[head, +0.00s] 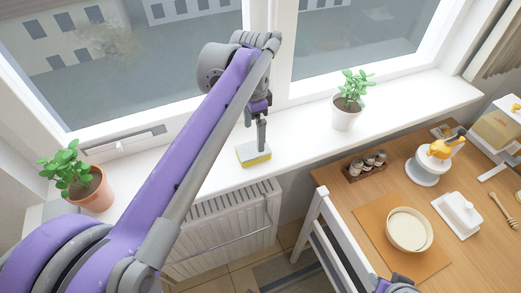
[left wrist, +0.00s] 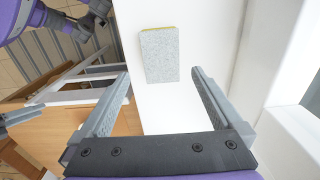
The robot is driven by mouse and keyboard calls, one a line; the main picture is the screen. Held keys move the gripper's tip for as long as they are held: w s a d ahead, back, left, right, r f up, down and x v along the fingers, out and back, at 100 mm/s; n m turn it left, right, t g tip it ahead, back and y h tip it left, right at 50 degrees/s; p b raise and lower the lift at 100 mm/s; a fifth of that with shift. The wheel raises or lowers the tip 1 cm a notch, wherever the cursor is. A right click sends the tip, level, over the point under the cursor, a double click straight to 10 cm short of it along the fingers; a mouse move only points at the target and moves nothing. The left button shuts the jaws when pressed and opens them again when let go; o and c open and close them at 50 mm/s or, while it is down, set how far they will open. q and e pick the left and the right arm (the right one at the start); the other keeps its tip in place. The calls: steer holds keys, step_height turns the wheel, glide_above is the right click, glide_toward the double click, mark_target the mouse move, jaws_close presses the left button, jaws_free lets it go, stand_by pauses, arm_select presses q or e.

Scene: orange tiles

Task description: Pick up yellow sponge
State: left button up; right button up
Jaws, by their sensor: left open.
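The yellow sponge (head: 255,154) lies flat on the white window sill, grey side up with its yellow layer below. In the left wrist view, the sponge (left wrist: 159,55) shows its speckled grey top and a thin yellow edge. My left gripper (head: 261,137) points down just above the sponge in the head view. In the left wrist view, the left gripper (left wrist: 161,76) is open, its fingers apart on either side of the sponge's near end, with nothing held. Part of my right arm shows at the bottom of the head view; its fingers cannot be made out.
Potted plants stand on the sill to the left (head: 90,188) and right (head: 346,115) of the sponge. The window frame (head: 272,50) rises behind and a radiator (head: 225,225) hangs below. A wooden table (head: 345,180) with a bowl (head: 409,231) and a chair (head: 322,215) stand at right.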

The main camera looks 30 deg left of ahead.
mark_target(253, 149)
arm_select(q)
steer(key=shift+s+f, duration=0.15)
steer(key=shift+f, duration=0.65)
steer(key=shift+a+f, duration=0.15)
steer(key=shift+f, duration=3)
steer(key=shift+c, duration=0.3)
steer(key=c, duration=1.2)
